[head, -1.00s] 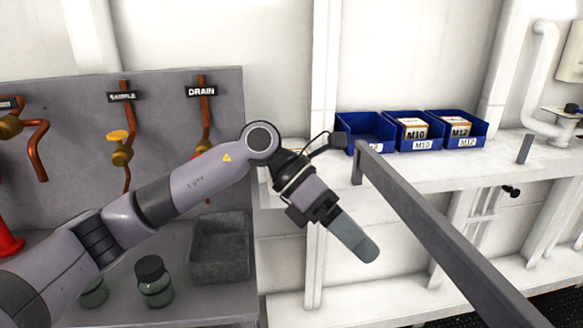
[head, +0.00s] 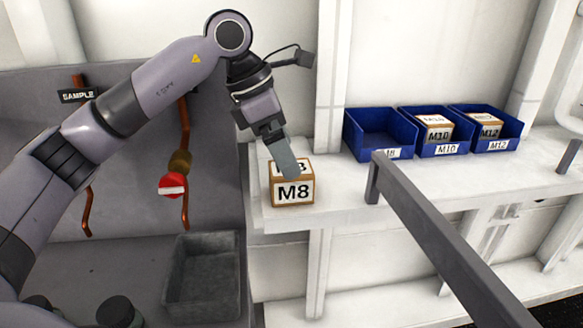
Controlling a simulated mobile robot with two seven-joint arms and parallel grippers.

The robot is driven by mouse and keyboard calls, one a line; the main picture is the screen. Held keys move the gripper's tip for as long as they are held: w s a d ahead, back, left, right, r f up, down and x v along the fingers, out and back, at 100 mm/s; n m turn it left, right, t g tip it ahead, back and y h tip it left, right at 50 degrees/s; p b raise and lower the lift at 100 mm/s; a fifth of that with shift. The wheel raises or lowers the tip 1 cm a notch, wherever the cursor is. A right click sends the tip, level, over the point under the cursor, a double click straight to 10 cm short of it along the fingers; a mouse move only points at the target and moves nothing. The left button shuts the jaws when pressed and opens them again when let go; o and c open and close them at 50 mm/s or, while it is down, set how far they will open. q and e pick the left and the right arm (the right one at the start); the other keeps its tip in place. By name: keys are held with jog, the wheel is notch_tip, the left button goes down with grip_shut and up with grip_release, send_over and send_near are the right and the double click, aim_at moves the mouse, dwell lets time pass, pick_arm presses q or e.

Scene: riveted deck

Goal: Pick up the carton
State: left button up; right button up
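The carton (head: 293,193), brown with white "M8" labels on its front and top, stands upright on the left end of the white shelf (head: 340,197). My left gripper (head: 290,172) reaches down from the upper left, with its grey finger in front of the carton's top label in the head view. The finger is seen edge-on, so I cannot tell whether the gripper is open or shut, or whether it touches the carton. My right gripper is not in view.
The blue M8 bin (head: 357,143) looks empty. The M10 bin (head: 409,141) and M12 bin (head: 474,139) each hold a carton. A grey rail (head: 430,225) crosses in front of the shelf. A grey tray (head: 181,275) lies on the bench at left.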

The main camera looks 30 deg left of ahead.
aim_at(301, 190)
pick_arm(q)
jog(key=shift+w+a, duration=0.15)
jog(key=shift+w, duration=0.25)
jog(key=shift+s+p+x, duration=0.2)
jog(key=shift+p+x, duration=0.15)
jog(key=shift+x, duration=1.4)
jog(key=shift+s+p+x, duration=0.2)
jog(key=shift+p+x, duration=0.1)
jog(key=shift+x, duration=1.45)
jog(key=shift+a+f, duration=0.1)
jog(key=shift+a, duration=0.05)
jog(key=c, duration=1.3)
jog(key=shift+o, duration=0.2)
